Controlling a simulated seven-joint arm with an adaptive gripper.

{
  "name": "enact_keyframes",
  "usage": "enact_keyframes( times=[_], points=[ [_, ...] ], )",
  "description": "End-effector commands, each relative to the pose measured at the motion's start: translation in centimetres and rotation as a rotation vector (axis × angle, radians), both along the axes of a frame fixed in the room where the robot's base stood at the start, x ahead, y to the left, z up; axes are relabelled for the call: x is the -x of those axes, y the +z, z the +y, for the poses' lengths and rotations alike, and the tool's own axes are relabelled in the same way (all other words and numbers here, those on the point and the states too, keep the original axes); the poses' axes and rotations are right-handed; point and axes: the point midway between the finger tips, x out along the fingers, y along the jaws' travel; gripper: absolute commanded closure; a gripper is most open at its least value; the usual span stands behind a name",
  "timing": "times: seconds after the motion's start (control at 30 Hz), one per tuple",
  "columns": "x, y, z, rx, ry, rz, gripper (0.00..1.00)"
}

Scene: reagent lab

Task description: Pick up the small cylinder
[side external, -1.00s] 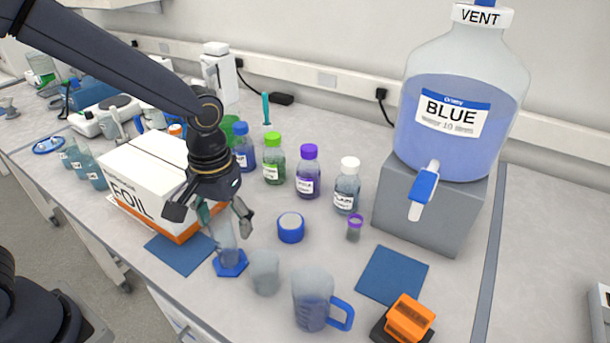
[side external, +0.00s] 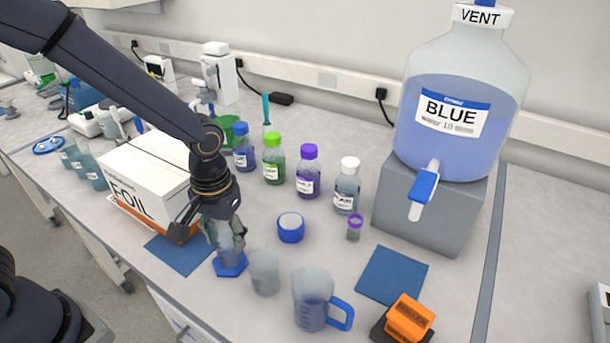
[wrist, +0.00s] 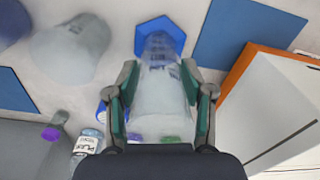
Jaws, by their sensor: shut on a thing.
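The small cylinder (side external: 229,241) is a clear graduated cylinder with a blue hexagonal base (side external: 230,264). It stands upright on the bench, left of the frosted beaker. My gripper (side external: 221,228) points down over it, with its fingers around the upper part of the cylinder. In the wrist view the cylinder (wrist: 160,90) lies between the two green-padded fingers (wrist: 160,97), which are shut on it. Its blue base (wrist: 160,30) shows beyond the fingertips and looks to be on the bench surface. The far side of the grip is hidden in the side view.
A frosted beaker (side external: 265,272) stands close on the right, with a blue-handled jug (side external: 312,300) beyond it. The foil box (side external: 140,180) is close on the left. A blue-rimmed round container (side external: 291,228) and several capped bottles stand behind. A blue mat (side external: 392,275) lies clear at right.

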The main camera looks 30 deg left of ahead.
Motion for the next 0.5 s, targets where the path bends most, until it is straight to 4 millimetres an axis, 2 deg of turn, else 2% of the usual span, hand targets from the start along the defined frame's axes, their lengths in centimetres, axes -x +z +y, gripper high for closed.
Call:
enact_keyframes(
  times=[0.03,0.1,0.37,0.5],
  points=[
    [-0.01,0.01,0.0,0.0,0.0,0.0,0.77],
    [-0.01,0.01,0.0,0.0,0.0,0.0,0.84],
    [-0.02,0.11,-0.01,0.0,0.0,-0.001,0.85],
    [-0.08,0.9,-0.03,0.001,0.0,-0.002,0.85]
  ],
)
